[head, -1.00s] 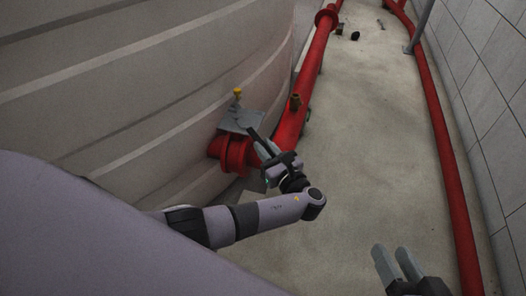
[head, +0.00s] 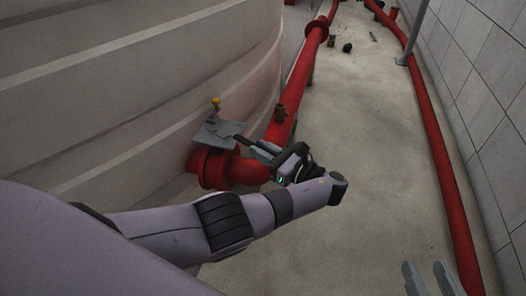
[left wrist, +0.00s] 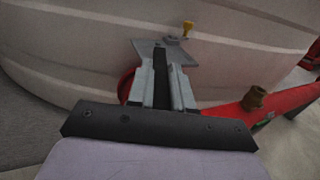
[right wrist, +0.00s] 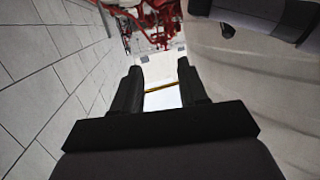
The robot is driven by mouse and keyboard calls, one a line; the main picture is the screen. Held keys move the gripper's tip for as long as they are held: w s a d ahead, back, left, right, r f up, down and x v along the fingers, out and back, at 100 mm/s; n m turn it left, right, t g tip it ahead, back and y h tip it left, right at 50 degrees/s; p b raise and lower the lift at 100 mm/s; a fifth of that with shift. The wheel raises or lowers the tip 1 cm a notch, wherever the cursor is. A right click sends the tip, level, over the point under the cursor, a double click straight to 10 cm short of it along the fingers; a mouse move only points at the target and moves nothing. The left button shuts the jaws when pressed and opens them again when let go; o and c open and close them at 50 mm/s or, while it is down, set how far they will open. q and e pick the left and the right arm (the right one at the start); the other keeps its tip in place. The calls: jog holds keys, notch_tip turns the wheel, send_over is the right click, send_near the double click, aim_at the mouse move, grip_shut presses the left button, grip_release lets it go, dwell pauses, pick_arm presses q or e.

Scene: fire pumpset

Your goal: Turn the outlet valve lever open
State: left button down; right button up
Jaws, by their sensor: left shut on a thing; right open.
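The outlet valve sits on the red pipe at the tank's foot, under a grey plate (head: 216,134). Its dark lever (head: 240,139) reaches right from the plate to my left gripper (head: 262,151). My left gripper is shut on the lever; in the left wrist view the dark lever (left wrist: 160,70) runs between the two grey fingers (left wrist: 160,88). The fingers hide part of it. My right gripper (head: 428,279) is open and empty at the lower right, far from the valve; its spread fingers also show in the right wrist view (right wrist: 158,90).
The large pale tank (head: 130,60) fills the left. A red pipe (head: 300,75) runs back from the valve, with a brown fitting (head: 280,113) on it. Another red pipe (head: 440,150) follows the tiled wall (head: 485,90). Bare concrete floor (head: 365,150) lies between them.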

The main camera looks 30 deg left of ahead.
pick_arm(q)
jog(key=c, duration=1)
grip_release()
jog(key=shift+r+p, duration=0.4)
notch_tip(320, 180, up, 8)
jog(key=p, duration=0.7)
jog(key=shift+r, duration=0.15)
notch_tip(320, 180, up, 11)
jog(key=p, duration=0.7)
jog(key=shift+a, duration=0.1)
pick_arm(e)
jog(key=d+g+h, duration=0.1)
jog(key=s+d+r+m+g+h, duration=0.1)
jog(key=g, duration=0.1)
jog(key=shift+d+r, duration=0.1)
jog(key=shift+d, duration=0.05)
